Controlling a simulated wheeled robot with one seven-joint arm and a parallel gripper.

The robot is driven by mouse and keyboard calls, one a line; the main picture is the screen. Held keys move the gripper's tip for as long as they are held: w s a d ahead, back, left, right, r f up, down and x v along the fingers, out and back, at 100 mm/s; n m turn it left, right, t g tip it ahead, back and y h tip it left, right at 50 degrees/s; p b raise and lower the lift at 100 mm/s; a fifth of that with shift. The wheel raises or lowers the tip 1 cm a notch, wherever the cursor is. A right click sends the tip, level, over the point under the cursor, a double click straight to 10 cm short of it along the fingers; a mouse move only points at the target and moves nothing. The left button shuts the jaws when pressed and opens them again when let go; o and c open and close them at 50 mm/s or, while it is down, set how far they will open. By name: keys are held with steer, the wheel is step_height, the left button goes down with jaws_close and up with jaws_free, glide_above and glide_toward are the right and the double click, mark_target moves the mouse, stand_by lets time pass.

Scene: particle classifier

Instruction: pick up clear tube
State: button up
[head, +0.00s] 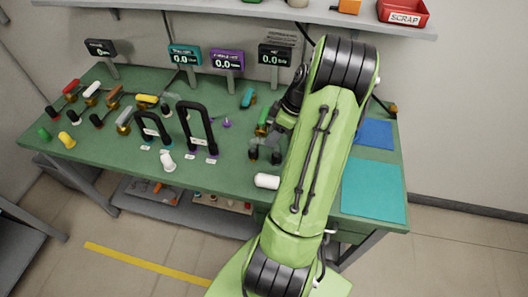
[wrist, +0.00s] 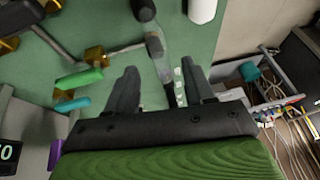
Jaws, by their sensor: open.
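A clear tube (wrist: 163,50) shows in the wrist view, see-through grey with a dark cap at its far end and a dark part at its near end. My gripper (wrist: 160,70) is open, with one finger on each side of the tube and visible gaps between. Whether the fingertips are down at the tube's height I cannot tell. In the head view my gripper (head: 265,155) is over the green table, behind a white cylinder. I cannot make out the tube there.
The white cylinder (head: 266,181) lies near the table's front edge. A green-handled valve (head: 262,121) and a teal one (head: 247,98) stand behind my gripper. Black arches (head: 197,105) stand to the left. A teal mat (head: 374,188) lies to the right.

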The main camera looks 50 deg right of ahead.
steer(key=x, duration=0.4)
steer(key=shift+a+f+b, duration=0.15)
steer(key=shift+f+b, duration=0.15)
steer(key=shift+b, duration=0.05)
steer(key=shift+r, duration=0.1)
jaws_close()
